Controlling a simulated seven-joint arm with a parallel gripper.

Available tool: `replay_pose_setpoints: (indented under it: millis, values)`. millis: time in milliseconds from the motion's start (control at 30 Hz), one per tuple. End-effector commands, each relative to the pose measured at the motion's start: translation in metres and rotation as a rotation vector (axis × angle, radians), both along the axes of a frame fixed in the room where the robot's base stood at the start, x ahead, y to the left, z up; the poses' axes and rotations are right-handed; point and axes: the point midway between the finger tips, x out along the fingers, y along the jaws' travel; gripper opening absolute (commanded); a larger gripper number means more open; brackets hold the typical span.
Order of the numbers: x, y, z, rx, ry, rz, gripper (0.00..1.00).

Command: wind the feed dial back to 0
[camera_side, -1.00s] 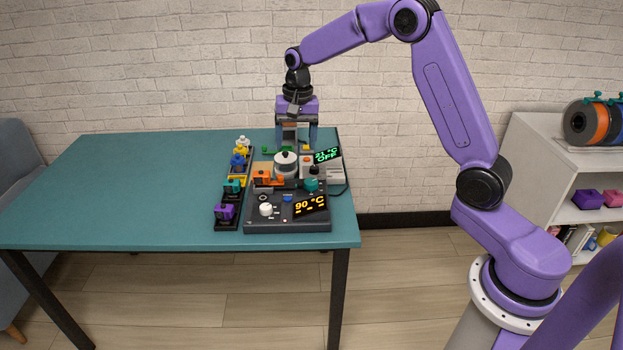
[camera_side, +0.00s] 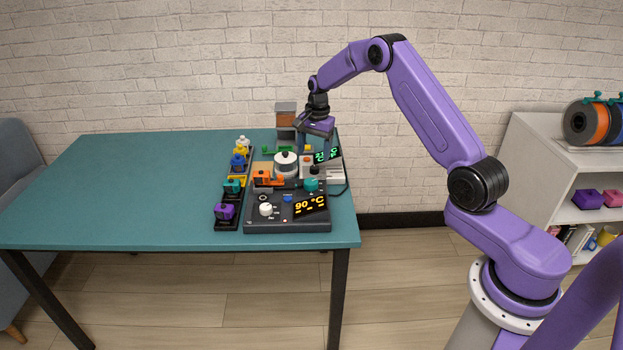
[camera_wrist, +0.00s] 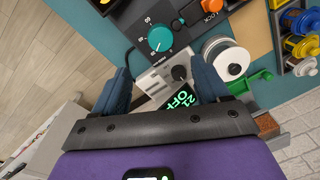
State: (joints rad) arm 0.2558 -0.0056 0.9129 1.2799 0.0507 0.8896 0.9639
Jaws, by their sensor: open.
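A teal dial (camera_side: 311,185) stands on the dark front panel (camera_side: 255,224). In the wrist view the teal dial (camera_wrist: 160,38) has a white pointer line and a numbered scale around it. Its small label is too blurred to read, so I cannot be sure it is the feed dial. My gripper (camera_side: 312,148) is tilted above the light box behind the panel. In the wrist view my gripper (camera_wrist: 161,85) has its two blue fingers wide apart, with nothing held. The teal dial lies beyond the fingertips, untouched.
A black knob (camera_wrist: 178,72) sits on the light box (camera_wrist: 150,85), whose display (camera_wrist: 180,103) reads 21 °C OFF. The panel also has a white knob (camera_side: 266,209) and a 90 °C display (camera_side: 309,206). A white spool (camera_side: 285,160) stands behind. The table's left side is clear.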

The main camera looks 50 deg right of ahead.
Motion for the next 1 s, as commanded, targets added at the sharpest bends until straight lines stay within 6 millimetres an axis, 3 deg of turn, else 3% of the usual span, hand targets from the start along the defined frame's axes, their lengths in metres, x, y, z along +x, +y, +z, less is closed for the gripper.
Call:
replay_pose_setpoints:
  millis: [500, 700, 1000]
  values:
    - [0.006, 0.003, -0.092, 0.001, 0.001, 0.001, 0.75]
    - [0.008, 0.003, -0.108, 0.0, -0.001, 0.001, 0.75]
    - [0.008, 0.003, -0.111, -0.001, -0.001, 0.001, 0.75]
